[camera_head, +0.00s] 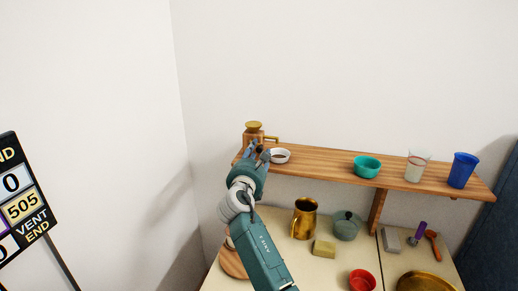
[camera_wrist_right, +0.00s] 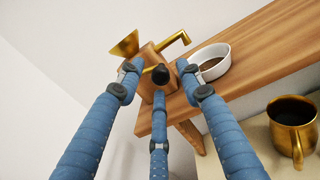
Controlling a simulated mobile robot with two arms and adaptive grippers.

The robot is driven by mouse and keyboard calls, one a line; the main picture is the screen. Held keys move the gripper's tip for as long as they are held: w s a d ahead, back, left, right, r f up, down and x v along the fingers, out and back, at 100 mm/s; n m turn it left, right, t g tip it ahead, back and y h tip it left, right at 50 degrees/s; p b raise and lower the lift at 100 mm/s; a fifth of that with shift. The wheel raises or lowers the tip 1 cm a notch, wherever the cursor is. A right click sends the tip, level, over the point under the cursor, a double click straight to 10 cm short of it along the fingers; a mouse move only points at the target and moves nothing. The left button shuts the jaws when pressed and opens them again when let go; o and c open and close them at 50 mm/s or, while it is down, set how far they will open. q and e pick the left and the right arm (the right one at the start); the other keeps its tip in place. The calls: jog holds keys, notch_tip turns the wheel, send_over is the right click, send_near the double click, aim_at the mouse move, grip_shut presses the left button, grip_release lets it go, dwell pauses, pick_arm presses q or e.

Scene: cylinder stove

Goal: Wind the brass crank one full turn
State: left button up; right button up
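A wooden grinder (camera_head: 249,138) with a flared brass top (camera_head: 254,125) stands at the left end of the wall shelf. Its brass crank (camera_head: 271,139) sticks out to the right; in the right wrist view the crank (camera_wrist_right: 176,40) ends in a short upturned piece. My right gripper (camera_head: 260,150) is just in front of the grinder. In the right wrist view its fingers (camera_wrist_right: 160,72) are spread with nothing held between them, and the crank lies beyond the fingertips. The fingers partly hide the grinder's wooden body (camera_wrist_right: 157,59). My left gripper is not in view.
A white bowl (camera_head: 280,156) with brown contents sits right beside the grinder on the shelf (camera_head: 320,160). A teal bowl (camera_head: 367,166), a glass (camera_head: 416,166) and a blue cup (camera_head: 462,170) stand farther right. A brass jug (camera_head: 304,218) is on the counter below.

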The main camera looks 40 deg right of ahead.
jog(key=shift+x, duration=0.95)
jog(key=shift+w+d, duration=0.15)
jog(key=shift+d, duration=0.1)
jog(key=shift+a, duration=0.1)
grip_shut()
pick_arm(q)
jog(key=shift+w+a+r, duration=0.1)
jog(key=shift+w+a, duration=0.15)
pick_arm(e)
jog(key=shift+f, duration=0.15)
